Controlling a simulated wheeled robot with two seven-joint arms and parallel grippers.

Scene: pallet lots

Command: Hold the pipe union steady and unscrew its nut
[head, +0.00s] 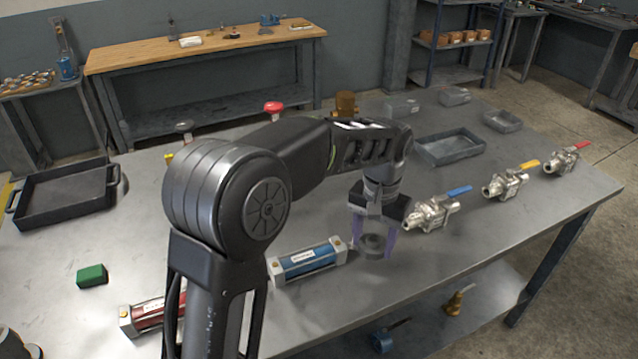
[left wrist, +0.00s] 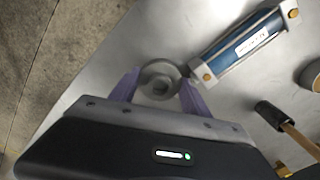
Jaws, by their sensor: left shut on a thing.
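The pipe union (head: 373,244) is a grey, round metal fitting near the front edge of the table, in the middle of the head view. In the left wrist view the union (left wrist: 160,69) shows from above as a ring with a dark, squarish hollow. My left gripper (head: 373,240) points down over it, with its purple fingers on either side. In the left wrist view the left gripper (left wrist: 160,88) is shut on the union. I cannot tell the nut from the body here.
A blue cylinder (head: 307,262) lies just left of the union. Several valves stand to the right, the nearest with a blue handle (head: 459,191). A green block (head: 92,276) and a black tray (head: 66,194) are at left. A hammer (left wrist: 284,124) shows in the left wrist view.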

